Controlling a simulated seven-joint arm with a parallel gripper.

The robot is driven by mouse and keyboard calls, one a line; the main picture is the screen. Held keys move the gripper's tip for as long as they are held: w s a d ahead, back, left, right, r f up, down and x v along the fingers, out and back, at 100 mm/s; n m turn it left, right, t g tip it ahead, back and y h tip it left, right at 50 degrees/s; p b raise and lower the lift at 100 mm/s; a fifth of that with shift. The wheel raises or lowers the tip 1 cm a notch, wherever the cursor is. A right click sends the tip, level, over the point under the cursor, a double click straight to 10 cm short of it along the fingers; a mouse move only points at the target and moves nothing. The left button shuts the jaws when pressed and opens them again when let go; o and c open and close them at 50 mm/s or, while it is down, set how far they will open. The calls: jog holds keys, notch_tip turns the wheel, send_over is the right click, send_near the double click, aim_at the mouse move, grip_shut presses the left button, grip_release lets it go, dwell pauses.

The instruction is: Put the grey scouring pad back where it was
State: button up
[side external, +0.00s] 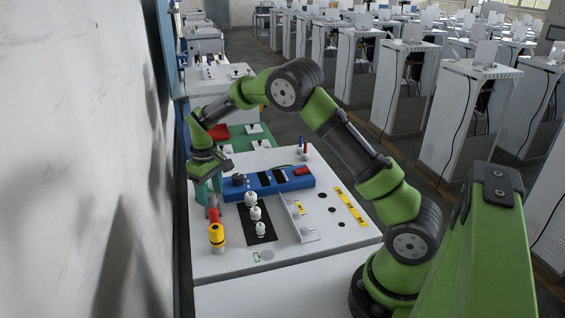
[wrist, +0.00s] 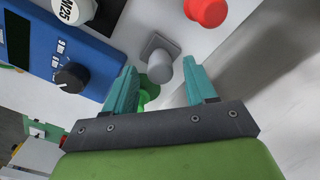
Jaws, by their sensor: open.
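My gripper (side external: 208,192) is at the left side of the white worktop, beside the blue box. Its two teal fingers stand apart in the wrist view (wrist: 160,72), with nothing clasped. A grey cylinder on a square grey base (wrist: 159,49) shows just beyond the fingertips, roughly between them. I cannot tell whether the grey piece is the scouring pad; no other clear pad shows. A green rounded piece (wrist: 148,90) is seen between the fingers. In the side view the arm and fingers hide the grey piece.
A red piece (side external: 213,214) and a yellow cylinder (side external: 217,236) stand nearer the camera. The blue box (side external: 268,182) with knobs lies to the right. A wall (side external: 85,150) rises close on the left.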

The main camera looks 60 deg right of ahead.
aim_at(211, 194)
jog(key=s+a+r+m+t, duration=0.1)
jog(key=s+r, duration=0.2)
jog(key=r, duration=0.5)
jog(key=s+a+r+t, duration=0.1)
jog(key=s+r, duration=0.2)
jog(key=r, duration=0.6)
jog(key=s+a+r+m+t+y, duration=0.1)
jog(key=s+a+t, duration=0.1)
jog(key=s, duration=0.8)
jog(key=s+a+r+m+t+y, duration=0.1)
jog(key=s+a+m+t, duration=0.1)
jog(key=s, duration=0.9)
jog(key=a+t, duration=0.1)
jog(key=a, duration=0.1)
jog(key=shift+a, duration=0.3)
